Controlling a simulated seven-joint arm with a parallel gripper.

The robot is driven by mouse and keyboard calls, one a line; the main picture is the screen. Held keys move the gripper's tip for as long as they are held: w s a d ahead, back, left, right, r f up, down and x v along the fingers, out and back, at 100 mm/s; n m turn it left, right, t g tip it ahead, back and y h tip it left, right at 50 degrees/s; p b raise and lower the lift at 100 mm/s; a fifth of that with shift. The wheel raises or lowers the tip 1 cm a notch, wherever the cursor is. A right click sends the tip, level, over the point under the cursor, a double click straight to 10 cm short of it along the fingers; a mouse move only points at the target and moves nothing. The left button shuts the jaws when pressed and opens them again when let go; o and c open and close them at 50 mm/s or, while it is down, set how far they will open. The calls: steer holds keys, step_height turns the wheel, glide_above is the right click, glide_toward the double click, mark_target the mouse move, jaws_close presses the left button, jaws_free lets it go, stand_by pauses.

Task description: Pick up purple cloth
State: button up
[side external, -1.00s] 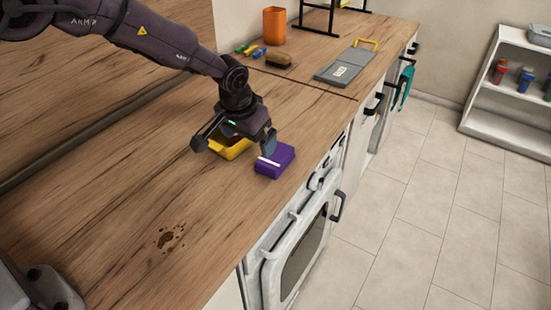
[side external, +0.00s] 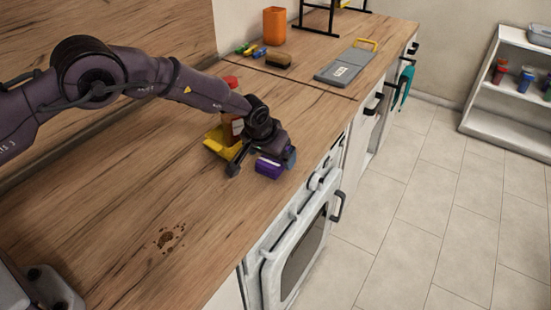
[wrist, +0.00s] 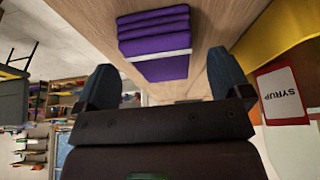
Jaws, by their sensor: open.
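The purple cloth (side external: 269,168) is a folded block with a pale stripe, lying on the wooden counter near its front edge. It also shows in the wrist view (wrist: 155,38), ahead of the fingers and roughly in line with the gap between them. My gripper (side external: 262,161) is low over the counter, with its fingers spread on either side of the cloth in the side view. In the wrist view my gripper (wrist: 164,84) is open with nothing between the fingertips. Whether a finger touches the cloth I cannot tell.
A brown stain (side external: 168,238) marks the counter. A brush (side external: 278,61) and orange cup (side external: 274,27) stand farther back.

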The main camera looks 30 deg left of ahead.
steer(key=shift+x, duration=0.85)
steer(key=shift+w, duration=0.1)
steer(key=shift+r, duration=0.1)
steer(key=c, duration=1)
